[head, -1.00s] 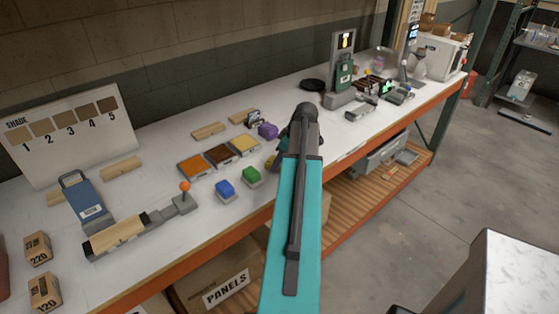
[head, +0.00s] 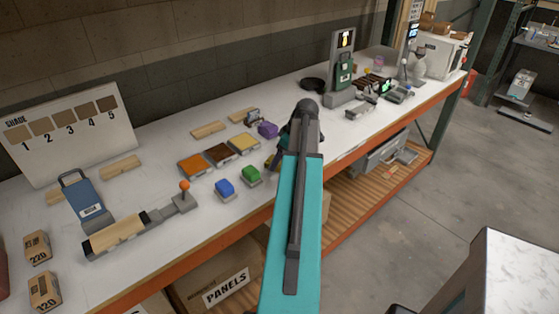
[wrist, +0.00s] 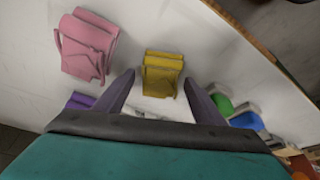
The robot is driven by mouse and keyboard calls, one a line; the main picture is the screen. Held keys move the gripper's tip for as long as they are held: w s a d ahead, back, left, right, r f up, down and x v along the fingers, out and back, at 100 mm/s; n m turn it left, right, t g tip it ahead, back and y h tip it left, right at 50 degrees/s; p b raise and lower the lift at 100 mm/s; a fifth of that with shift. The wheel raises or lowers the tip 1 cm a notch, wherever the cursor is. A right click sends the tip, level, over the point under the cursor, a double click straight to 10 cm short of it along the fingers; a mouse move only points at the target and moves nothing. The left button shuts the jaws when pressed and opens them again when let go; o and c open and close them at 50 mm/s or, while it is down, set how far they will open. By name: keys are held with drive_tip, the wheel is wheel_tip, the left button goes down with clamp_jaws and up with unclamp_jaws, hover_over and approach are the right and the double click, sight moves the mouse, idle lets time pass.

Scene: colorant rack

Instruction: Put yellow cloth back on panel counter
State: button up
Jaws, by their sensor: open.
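The yellow cloth (wrist: 162,72) is a folded pad on the white counter (wrist: 225,60). In the wrist view it lies ahead of my gripper (wrist: 158,80), roughly between the two fingertips. The fingers are spread and hold nothing. In the head view only a small yellow piece (head: 268,162) shows beside my arm, and my arm hides the rest. My gripper is mostly hidden there too. A folded pink cloth (wrist: 88,45) lies left of the yellow one. A purple cloth (head: 267,130) is also on the counter and is partly hidden in the wrist view.
Orange (head: 193,166), brown and yellow trays lie left of my arm. A blue block (head: 225,188) and a green block (head: 251,175) are near the front edge. A lever fixture (head: 183,199) stands further left. Scales and other equipment fill the far right.

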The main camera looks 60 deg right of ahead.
drive_tip(key=b+v, duration=0.2)
drive_tip(key=v, duration=0.9)
drive_tip(key=shift+a+r, duration=0.1)
drive_tip(key=shift+r, duration=0.05)
idle(0.8)
